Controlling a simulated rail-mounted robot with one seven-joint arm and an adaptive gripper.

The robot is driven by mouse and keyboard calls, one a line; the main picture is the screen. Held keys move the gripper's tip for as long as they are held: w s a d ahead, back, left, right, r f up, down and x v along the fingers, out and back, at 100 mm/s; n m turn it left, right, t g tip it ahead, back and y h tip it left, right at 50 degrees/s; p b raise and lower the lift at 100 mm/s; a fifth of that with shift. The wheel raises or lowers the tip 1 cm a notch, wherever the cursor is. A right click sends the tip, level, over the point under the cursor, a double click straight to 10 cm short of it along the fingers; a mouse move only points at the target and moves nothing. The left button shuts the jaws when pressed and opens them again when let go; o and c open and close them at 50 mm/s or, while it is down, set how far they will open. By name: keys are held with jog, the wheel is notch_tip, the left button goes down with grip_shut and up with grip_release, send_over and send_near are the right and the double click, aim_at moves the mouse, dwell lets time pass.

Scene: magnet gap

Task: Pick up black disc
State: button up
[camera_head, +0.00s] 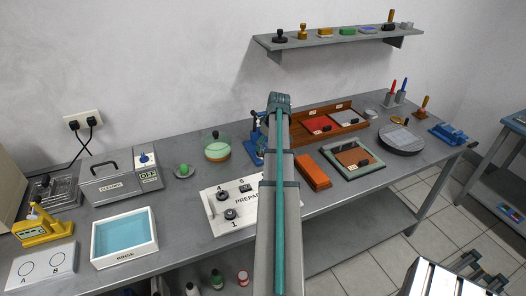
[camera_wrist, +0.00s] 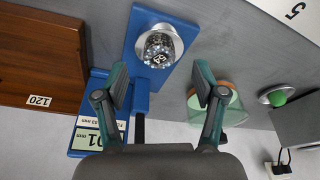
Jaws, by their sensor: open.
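In the wrist view my gripper (camera_wrist: 161,84) is open, with nothing between its two green-grey fingers. Beyond the fingertips, a glossy dark round piece with white marks (camera_wrist: 159,52) sits in a silver ring on a blue stand (camera_wrist: 134,48). I cannot tell whether this piece is the black disc. The blue stand also shows in the head view (camera_head: 257,143), partly behind my arm. Small dark round pieces (camera_head: 230,214) lie on a white numbered board (camera_head: 218,230) in the head view. My gripper cannot be made out there.
A green-lidded round bowl (camera_head: 217,150) stands left of the blue stand, and a wooden tray (camera_head: 337,111) with red and grey sections is to its right. An orange block (camera_head: 313,171) and a blue rinse basin (camera_head: 124,240) are also on the bench. A shelf (camera_head: 335,40) hangs above.

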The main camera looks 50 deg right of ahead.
aim_at(263, 150)
jog(key=shift+p+x, duration=0.45)
jog(key=shift+x, duration=1.3)
jog(key=shift+w+r, duration=0.1)
grip_shut()
jog(key=shift+d+r, duration=0.1)
jog(key=shift+r, duration=0.05)
